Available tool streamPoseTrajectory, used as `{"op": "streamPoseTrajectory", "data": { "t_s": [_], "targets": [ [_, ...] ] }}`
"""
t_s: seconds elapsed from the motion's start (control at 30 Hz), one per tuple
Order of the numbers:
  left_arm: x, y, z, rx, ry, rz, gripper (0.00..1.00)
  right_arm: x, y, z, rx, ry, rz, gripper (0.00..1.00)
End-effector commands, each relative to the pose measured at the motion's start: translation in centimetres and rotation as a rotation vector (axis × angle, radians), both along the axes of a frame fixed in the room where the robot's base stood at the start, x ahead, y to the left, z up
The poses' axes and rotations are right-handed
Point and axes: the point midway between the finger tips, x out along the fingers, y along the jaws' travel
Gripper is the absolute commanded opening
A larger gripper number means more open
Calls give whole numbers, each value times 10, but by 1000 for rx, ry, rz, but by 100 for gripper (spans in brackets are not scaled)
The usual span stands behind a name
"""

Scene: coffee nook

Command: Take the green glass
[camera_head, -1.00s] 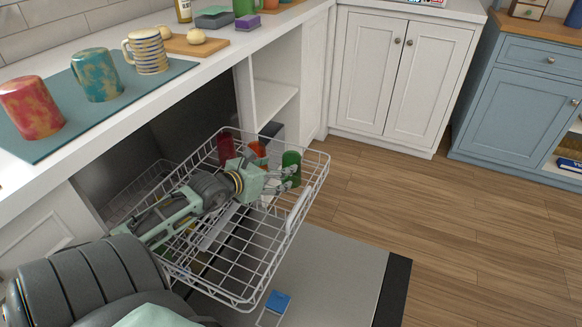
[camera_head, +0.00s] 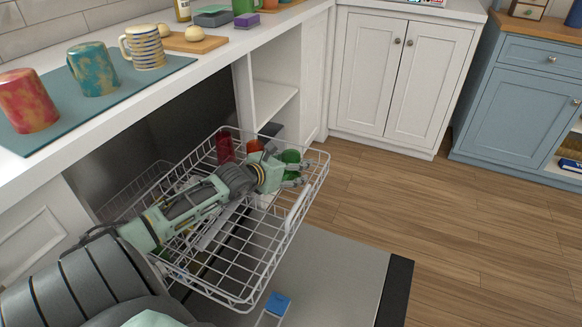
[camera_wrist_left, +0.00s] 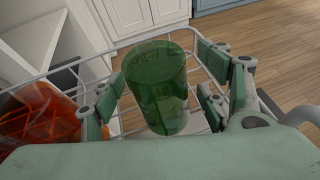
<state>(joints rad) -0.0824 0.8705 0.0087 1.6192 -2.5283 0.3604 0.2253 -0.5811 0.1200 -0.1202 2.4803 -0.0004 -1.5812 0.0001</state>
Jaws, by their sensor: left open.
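The green glass (camera_head: 290,157) stands in the far right corner area of the pulled-out dishwasher rack. It also shows in the left wrist view (camera_wrist_left: 155,88), between the two fingers of my left gripper (camera_wrist_left: 165,95). My left gripper, also in the head view (camera_head: 291,172), is open around the glass, with a gap on each side. Its fingers partly cover the glass in the head view. My right gripper is not in view.
An orange glass (camera_wrist_left: 40,118) stands close beside my left finger in the rack (camera_head: 240,290). A red glass (camera_head: 225,148) stands farther left. Mugs, such as a teal one (camera_head: 93,70), stand on the counter mat. The floor at right is clear.

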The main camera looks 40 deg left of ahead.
Motion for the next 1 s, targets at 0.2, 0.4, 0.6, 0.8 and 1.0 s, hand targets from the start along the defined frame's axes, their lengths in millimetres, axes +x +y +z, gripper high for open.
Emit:
{"op": "streamPoseTrajectory", "data": {
  "t_s": [0.2, 0.4, 0.6, 0.8, 1.0],
  "targets": [
    [0, 0, 0, 0, 0, 0, 59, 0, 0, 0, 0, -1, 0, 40],
    [0, 0, 0, 0, 0, 0, 41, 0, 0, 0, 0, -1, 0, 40],
    [0, 0, 0, 1, 0, 0, 24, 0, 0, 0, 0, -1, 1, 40],
    [0, 0, 1, 1, -1, 0, 13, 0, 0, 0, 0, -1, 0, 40],
    [0, 0, 2, 1, 0, 0, 13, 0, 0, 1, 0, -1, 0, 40]
  ]
}}
